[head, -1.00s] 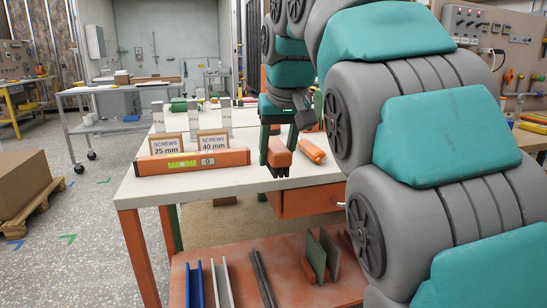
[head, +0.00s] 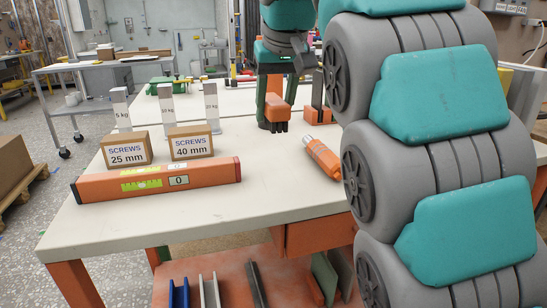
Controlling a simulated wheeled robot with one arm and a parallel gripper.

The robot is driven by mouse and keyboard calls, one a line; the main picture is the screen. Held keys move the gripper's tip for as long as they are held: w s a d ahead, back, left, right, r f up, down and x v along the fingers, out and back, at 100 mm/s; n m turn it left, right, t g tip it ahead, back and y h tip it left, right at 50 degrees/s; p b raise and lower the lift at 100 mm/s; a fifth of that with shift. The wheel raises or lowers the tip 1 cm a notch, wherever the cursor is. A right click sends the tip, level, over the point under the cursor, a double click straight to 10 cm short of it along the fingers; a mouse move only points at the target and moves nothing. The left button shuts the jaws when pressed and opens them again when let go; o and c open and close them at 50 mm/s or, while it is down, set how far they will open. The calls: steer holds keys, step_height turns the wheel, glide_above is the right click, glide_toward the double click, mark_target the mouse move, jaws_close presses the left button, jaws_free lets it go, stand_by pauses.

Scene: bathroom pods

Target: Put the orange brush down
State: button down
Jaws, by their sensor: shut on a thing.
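The orange brush (head: 277,106) has an orange body with dark bristles pointing down. My gripper (head: 276,97) hangs downward, shut on the brush, with a green finger visible at its left. The brush is over the white-topped workbench (head: 230,205), behind and left of an orange tube-shaped thing (head: 323,158). I cannot tell whether the bristles touch the bench top.
An orange spirit level (head: 210,174) lies along the bench's front left. Behind it stand two screw boxes, 25 mm (head: 126,150) and 40 mm (head: 190,143), and grey weights (head: 167,108). Bare bench top lies right of the level. My arm hides the bench's right side.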

mark_target(274, 124)
steer(key=shift+w+f, duration=0.15)
steer(key=shift+f, duration=0.15)
step_height(274, 124, down, 3)
steer(key=b, duration=0.2)
steer(key=shift+r+b, duration=0.1)
steer(key=shift+b, duration=0.3)
steer(key=shift+p, duration=0.45)
steer(key=shift+f, duration=3.25)
steer(key=shift+c, duration=1.7)
jaws_free()
steer(key=shift+f, duration=0.1)
